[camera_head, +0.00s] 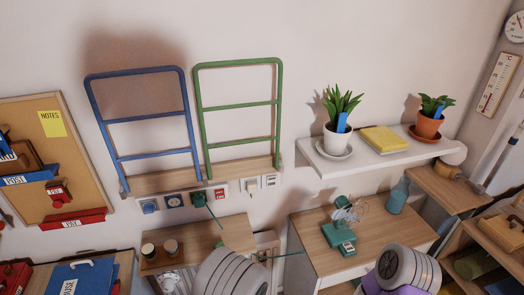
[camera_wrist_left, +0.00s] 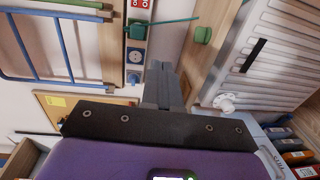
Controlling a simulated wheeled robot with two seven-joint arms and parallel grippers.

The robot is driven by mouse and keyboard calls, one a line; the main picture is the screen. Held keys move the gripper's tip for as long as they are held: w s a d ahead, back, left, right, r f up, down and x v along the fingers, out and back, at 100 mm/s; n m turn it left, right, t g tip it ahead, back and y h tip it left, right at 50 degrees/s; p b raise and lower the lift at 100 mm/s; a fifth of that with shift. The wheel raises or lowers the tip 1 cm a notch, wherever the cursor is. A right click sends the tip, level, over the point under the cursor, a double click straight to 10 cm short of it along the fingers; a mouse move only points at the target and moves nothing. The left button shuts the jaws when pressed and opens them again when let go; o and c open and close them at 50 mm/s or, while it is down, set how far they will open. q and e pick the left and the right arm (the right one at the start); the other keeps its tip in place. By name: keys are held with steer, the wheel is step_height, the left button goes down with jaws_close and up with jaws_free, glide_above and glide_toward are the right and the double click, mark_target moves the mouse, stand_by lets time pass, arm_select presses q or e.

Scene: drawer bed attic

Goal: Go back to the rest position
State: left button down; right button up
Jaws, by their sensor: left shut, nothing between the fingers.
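My left gripper (camera_wrist_left: 159,70) shows in the left wrist view. Its grey fingers are closed together with nothing between them. Behind the fingertips are the wall, a socket strip (camera_wrist_left: 133,77) and a wooden panel, and the gripper appears clear of them. In the head view, grey rounded parts of my arms show at the bottom edge, one left of centre and one with purple right of centre. Neither gripper's fingers show in the head view. My right gripper is out of sight.
A white shelf (camera_head: 372,158) holds two potted plants and a yellow book (camera_head: 383,139). Blue (camera_head: 146,121) and green (camera_head: 239,103) racks hang on the wall. A small wooden table (camera_head: 234,233) stands below.

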arm_select(q)
steer(key=s+a+f+m+g+h, duration=0.1)
steer(key=s+f+m+g+h, duration=0.2)
steer(key=f, duration=0.5)
steer(key=s+a+f+m+g, duration=0.1)
steer(key=s+f+m+g, duration=0.1)
steer(key=f+m+g, duration=0.45)
steer(key=s+d+f+m+g+h, duration=0.1)
steer(key=s+f+m+g+h, duration=0.1)
steer(key=s, duration=0.4)
steer(key=s+d+f+m+g+h, duration=0.2)
steer(key=s+f+m+g+h, duration=0.1)
steer(key=s+f+m, duration=0.3)
steer(key=shift+d+m+g+h, duration=0.3)
steer(key=shift+m+g, duration=0.15)
steer(key=shift+g, duration=0.2)
